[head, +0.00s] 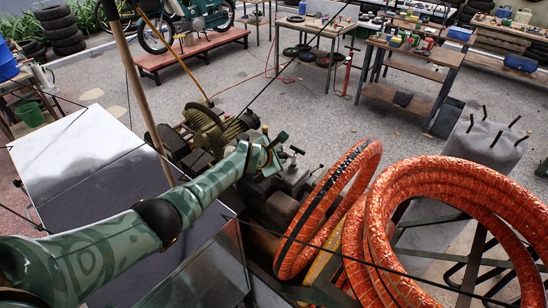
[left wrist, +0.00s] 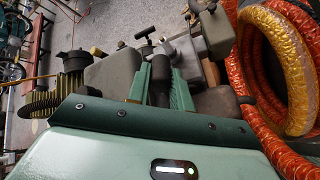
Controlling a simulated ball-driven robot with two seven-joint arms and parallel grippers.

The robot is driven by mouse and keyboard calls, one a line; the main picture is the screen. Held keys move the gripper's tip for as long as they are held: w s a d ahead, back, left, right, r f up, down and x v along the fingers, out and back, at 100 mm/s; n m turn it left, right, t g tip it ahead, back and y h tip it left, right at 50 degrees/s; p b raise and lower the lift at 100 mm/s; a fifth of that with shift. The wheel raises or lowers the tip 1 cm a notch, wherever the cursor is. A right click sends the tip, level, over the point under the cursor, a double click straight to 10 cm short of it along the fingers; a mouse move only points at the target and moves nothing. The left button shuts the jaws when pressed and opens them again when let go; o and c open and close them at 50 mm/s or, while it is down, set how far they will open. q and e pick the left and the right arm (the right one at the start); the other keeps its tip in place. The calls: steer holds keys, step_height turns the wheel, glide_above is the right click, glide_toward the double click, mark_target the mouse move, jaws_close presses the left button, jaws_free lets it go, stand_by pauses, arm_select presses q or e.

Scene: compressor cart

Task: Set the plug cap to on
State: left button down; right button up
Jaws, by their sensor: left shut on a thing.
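My left gripper (head: 274,147) reaches over the compressor's engine (head: 289,182) in the head view, where its fingertips are small and hard to make out. In the left wrist view its green fingers (left wrist: 160,88) are shut on a dark upright piece, which looks like the plug cap (left wrist: 160,70). The fingers hide much of the cap, so I cannot tell whether it sits on the spark plug. My right gripper is in neither view.
Orange hose coils (head: 405,215) stand close to the right of the engine. A ribbed pump (head: 208,128) is to its left, by a wooden pole (head: 140,85). A grey panel (head: 85,155) lies at left. Workbenches (head: 410,60) stand behind, beyond open paving.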

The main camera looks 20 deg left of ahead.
arm_select(q)
steer(key=w+g+b, duration=0.1)
steer(key=b, duration=0.1)
steer(key=shift+w+d+f+g+y+b, duration=0.15)
steer(key=shift+w+d+g+y+b, duration=0.15)
steer(key=shift+w+g, duration=0.1)
steer(key=shift+w+d+g+b, duration=0.1)
steer(key=shift+w+g+b, duration=0.35)
steer(key=shift+b, duration=0.5)
steer(key=shift+s, duration=0.1)
steer(key=c, duration=1.2)
jaws_free()
steer(key=shift+c, duration=0.2)
steer(key=shift+r, duration=0.2)
steer(key=shift+s+r+p, duration=0.15)
steer(key=shift+r+p, duration=0.2)
steer(key=shift+p, duration=0.1)
steer(key=p+v, duration=0.2)
steer(key=v, duration=1.3)
steer(key=shift+s+d+r, duration=0.1)
steer(key=shift+s+d, duration=0.05)
